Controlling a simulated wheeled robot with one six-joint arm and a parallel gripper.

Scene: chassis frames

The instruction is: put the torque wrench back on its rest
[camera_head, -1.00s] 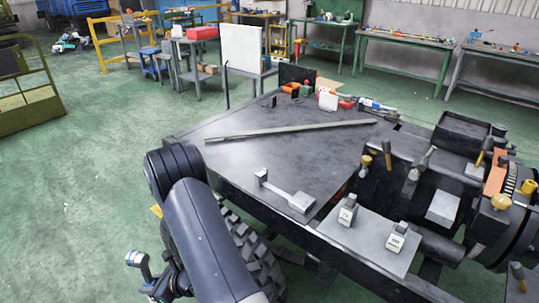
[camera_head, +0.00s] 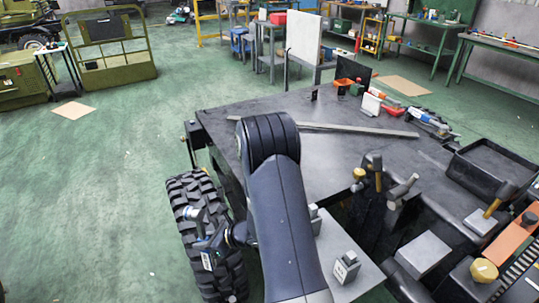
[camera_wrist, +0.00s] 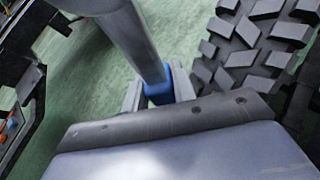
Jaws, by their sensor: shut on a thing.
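My gripper (camera_wrist: 157,88) is shut on the torque wrench, whose grey shaft (camera_wrist: 125,35) runs up and left out of the wrist view. A blue part of it sits between the two fingers. In the head view my gripper (camera_head: 212,240) is low at the left of my arm, in front of a big black tyre, with the wrench's grey end (camera_head: 192,215) showing beside it. I cannot make out the rest clearly; my arm covers part of the near bench area.
A dark bench top (camera_head: 340,165) carries a long flat bar (camera_head: 350,129) and tools at its back. A black tyre (camera_head: 185,190) stands close by my gripper. Small labelled blocks (camera_head: 346,268) sit on a grey plate right of my arm. Green floor at left is open.

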